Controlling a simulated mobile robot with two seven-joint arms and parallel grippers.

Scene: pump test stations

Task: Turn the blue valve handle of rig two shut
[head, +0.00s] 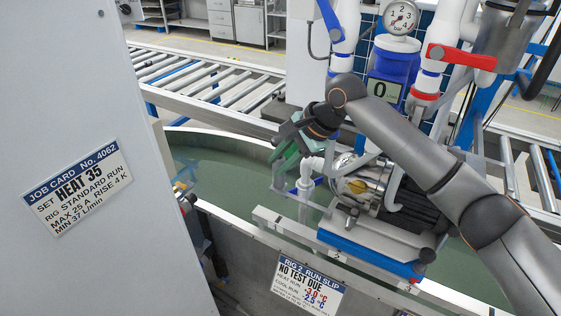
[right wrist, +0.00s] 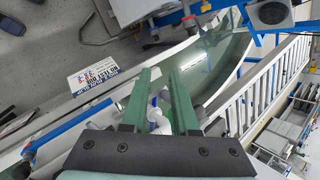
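The blue valve handle (head: 330,20) is at the top of the head view, on the white upright pipe left of the gauge. It slants steeply, nearly along the pipe. My right gripper (head: 284,156) is below and left of it, over the green tank and apart from the handle. In the right wrist view its two green fingers (right wrist: 159,98) are open, with white pipe fittings (right wrist: 157,116) seen between them. I cannot tell whether they touch the fittings. The rig's run slip (head: 306,285) reads "RIG 2" and "NO TEST DUE". My left gripper is out of view.
A red valve handle (head: 462,57) lies crosswise on the right pipe. A dial gauge (head: 401,17) and a display reading 0 (head: 384,90) stand between the pipes. A grey panel with a job card (head: 78,187) fills the left. A roller conveyor (head: 212,84) runs behind.

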